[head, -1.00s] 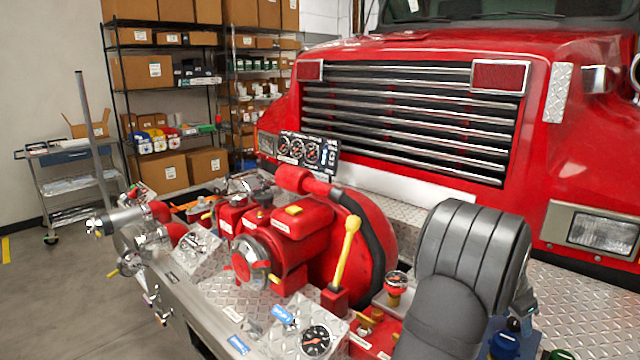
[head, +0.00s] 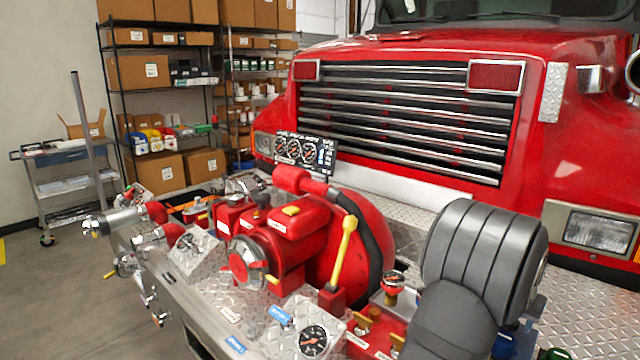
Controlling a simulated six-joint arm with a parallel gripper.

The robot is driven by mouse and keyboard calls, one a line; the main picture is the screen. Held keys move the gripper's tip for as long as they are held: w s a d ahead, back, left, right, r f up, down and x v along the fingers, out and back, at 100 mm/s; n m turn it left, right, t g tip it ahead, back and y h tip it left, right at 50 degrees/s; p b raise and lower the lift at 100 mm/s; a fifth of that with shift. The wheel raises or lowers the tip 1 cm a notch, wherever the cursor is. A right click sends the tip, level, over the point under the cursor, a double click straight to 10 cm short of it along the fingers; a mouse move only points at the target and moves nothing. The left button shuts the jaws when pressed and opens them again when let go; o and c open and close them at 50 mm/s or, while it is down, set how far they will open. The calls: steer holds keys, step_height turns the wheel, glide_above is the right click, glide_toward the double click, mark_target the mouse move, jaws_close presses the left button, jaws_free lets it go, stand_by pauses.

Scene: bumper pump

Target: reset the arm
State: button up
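My arm shows as a thick dark grey, ribbed link (head: 480,255) at the lower right, in front of the diamond-plate deck. My gripper is not in view, so I cannot see its fingers or whether it holds anything. The red bumper pump (head: 310,235) sits on the truck's bumper deck at the centre, left of my arm. A yellow-handled lever (head: 344,250) stands upright on its right side. My arm link hides part of the deck and whatever is behind it.
A gauge panel (head: 305,152) stands behind the pump. The red truck front (head: 400,110) rises behind. A cart (head: 65,180) and shelves (head: 165,90) stand left. Open floor (head: 50,290) lies at lower left.

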steer(key=shift+s+d+n+t+y, duration=0.1)
steer(key=shift+n+t+y, duration=0.35)
steer(key=shift+n, duration=1.35)
steer(key=shift+n+t+y, duration=0.25)
steer(key=shift+n+y, duration=0.4)
steer(key=shift+n, duration=1.05)
steer(key=o, duration=1)
steer(key=shift+c, duration=0.2)
steer(key=s+a+r+n+g, duration=0.1)
steer(key=s+a+r+n, duration=0.2)
steer(key=r, duration=0.4)
steer(key=s+a+r+n+g+y, duration=0.1)
steer(key=s+a+r+n+g, duration=0.1)
steer(key=r+n, duration=0.4)
steer(key=s+a+r+n+g, duration=0.1)
steer(key=s+a+r+n, duration=0.15)
steer(key=r, duration=0.55)
steer(key=f, duration=1)
steer(key=shift+w+a, duration=0.15)
steer(key=shift+a, duration=0.05)
